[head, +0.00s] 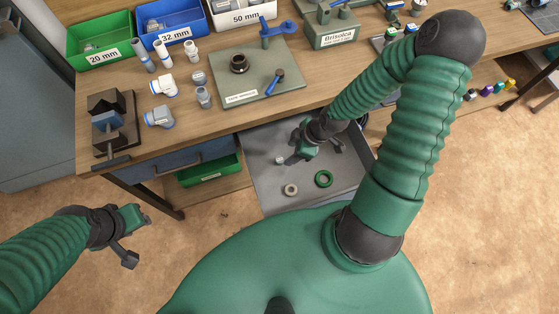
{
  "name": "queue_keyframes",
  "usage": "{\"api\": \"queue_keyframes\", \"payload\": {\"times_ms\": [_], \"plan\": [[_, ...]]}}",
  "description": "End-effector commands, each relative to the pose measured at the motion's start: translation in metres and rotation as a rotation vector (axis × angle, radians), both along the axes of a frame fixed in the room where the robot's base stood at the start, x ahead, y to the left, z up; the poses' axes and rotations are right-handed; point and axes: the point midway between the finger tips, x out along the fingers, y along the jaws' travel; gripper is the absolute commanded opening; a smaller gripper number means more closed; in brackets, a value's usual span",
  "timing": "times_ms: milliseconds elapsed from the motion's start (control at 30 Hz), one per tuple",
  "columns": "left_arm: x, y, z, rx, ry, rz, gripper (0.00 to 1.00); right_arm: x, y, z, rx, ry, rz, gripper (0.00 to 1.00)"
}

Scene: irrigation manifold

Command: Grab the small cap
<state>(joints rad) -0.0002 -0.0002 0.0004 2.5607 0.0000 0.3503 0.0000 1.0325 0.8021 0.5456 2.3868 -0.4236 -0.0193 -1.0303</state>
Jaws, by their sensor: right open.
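A small pale cap-like piece (280,160) lies in the open grey drawer (262,182), near its left side. It is too small to make out in detail. My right gripper (314,155) reaches down over the drawer with its jaws open and nothing between them. One of its fingers is just right of the small piece; I cannot tell whether they touch. My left gripper (138,238) is open and empty, above the floor at the lower left, well away from the drawer.
A green bin (210,171) sits under the bench. Pipe fittings, a vise (110,122) and labelled bins crowd the benchtop.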

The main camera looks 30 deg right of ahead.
Motion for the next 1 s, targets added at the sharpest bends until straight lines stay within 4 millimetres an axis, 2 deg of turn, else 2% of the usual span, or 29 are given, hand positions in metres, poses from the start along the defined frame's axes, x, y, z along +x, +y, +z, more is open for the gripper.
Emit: {"api": "queue_keyframes", "payload": {"times_ms": [33, 233, 433, 533, 733, 1000], "plan": [[0.0, 0.0, -0.006, 0.0, 0.0, 0.0, 0.36, 0.002, 0.004, -0.012, 0.003, 0.001, 0.003, 0.52], [0.001, 0.0, -0.01, 0.0, -0.001, 0.0, 0.36, 0.008, 0.011, -0.03, -0.001, 0.0, 0.002, 0.52], [0.0, 0.0, -0.018, 0.0, -0.001, 0.001, 0.36, 0.021, 0.019, -0.063, 0.002, 0.002, 0.001, 0.52], [0.0, 0.0, -0.018, 0.0, -0.001, 0.001, 0.36, 0.025, 0.021, -0.071, -0.001, 0.001, 0.0, 0.52], [0.0, 0.0, -0.018, 0.0, -0.001, 0.0, 0.36, 0.024, 0.021, -0.07, -0.001, 0.001, -0.002, 0.52], [0.0, 0.0, -0.018, 0.0, -0.001, 0.0, 0.36, 0.024, 0.021, -0.07, -0.001, 0.0, -0.001, 0.16]]}}
